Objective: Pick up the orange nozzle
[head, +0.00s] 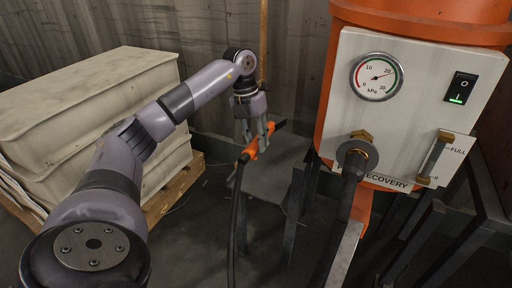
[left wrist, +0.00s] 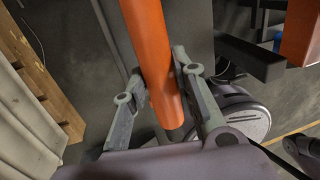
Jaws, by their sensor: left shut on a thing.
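The orange nozzle (head: 251,148) is in the middle of the head view, tilted, with black ends. A black hose (head: 236,210) hangs from its lower left end toward the floor. My left gripper (head: 260,138) comes down on it from above, its fingers on either side of the orange body. In the left wrist view the nozzle (left wrist: 158,62) runs between the two fingers of my left gripper (left wrist: 162,88), which are shut on it. My right gripper is not in view.
A grey stand (head: 272,182) is below the nozzle. At right is an orange machine with a white panel (head: 415,75), a gauge (head: 376,77) and a switch (head: 461,88). A thick dark hose (head: 344,205) runs down from its fitting. Stacked pale sacks (head: 90,90) lie on a wooden pallet (head: 172,195) at left.

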